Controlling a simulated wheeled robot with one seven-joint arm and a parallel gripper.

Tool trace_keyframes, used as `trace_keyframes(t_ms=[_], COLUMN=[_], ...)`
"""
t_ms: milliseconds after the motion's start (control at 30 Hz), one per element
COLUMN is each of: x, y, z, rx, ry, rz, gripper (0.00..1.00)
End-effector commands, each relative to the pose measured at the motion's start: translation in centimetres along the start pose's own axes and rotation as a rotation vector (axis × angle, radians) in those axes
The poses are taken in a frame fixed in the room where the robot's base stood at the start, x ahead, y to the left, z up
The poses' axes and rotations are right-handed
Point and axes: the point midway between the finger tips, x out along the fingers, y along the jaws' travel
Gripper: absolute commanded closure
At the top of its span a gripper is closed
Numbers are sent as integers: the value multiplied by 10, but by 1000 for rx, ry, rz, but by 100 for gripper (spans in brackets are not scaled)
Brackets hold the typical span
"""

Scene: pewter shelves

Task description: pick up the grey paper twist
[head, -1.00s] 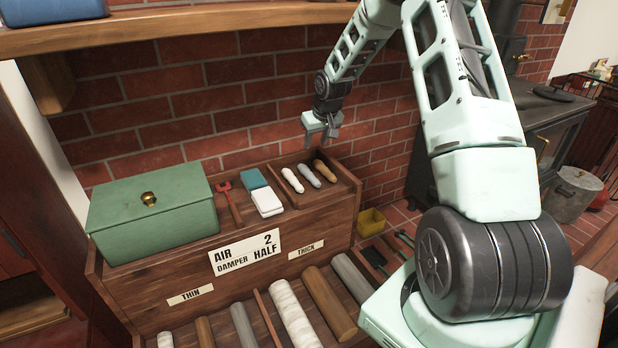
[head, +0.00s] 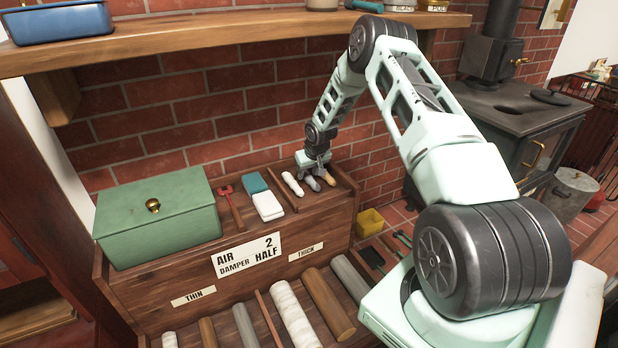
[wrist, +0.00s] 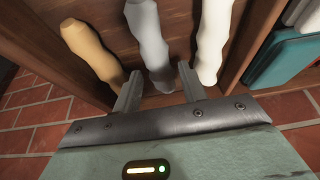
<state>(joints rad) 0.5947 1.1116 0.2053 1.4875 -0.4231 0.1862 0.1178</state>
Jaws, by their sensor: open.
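The grey paper twist (head: 312,184) lies in the right compartment of the wooden tray on top of the cabinet, between a white twist (head: 292,184) and a tan twist (head: 328,178). My gripper (head: 318,174) is pointing down over the twists, and in the head view it covers part of the grey and tan ones. In the wrist view the open fingers (wrist: 159,75) sit on either side of the near end of the grey twist (wrist: 152,40). The tan twist (wrist: 92,50) is left of the left finger, the white one (wrist: 212,40) right of the right finger. Contact cannot be told.
A wooden divider (head: 283,190) separates the twists from a white block (head: 267,206) and a teal block (head: 254,183). A green lidded box (head: 155,225) stands at the left. The brick wall is close behind, and a shelf (head: 220,42) hangs above.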

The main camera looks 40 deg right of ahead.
Motion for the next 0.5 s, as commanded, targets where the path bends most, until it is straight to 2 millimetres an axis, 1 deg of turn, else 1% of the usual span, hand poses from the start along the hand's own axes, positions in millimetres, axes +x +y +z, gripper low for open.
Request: trace_keyframes(t_ms=[100, 200, 500], x=[10, 14, 14], y=[0, 0, 0], z=[0, 0, 0], rx=[0, 0, 0], ry=[0, 1, 0], rz=[0, 0, 0], gripper=[58, 58, 58])
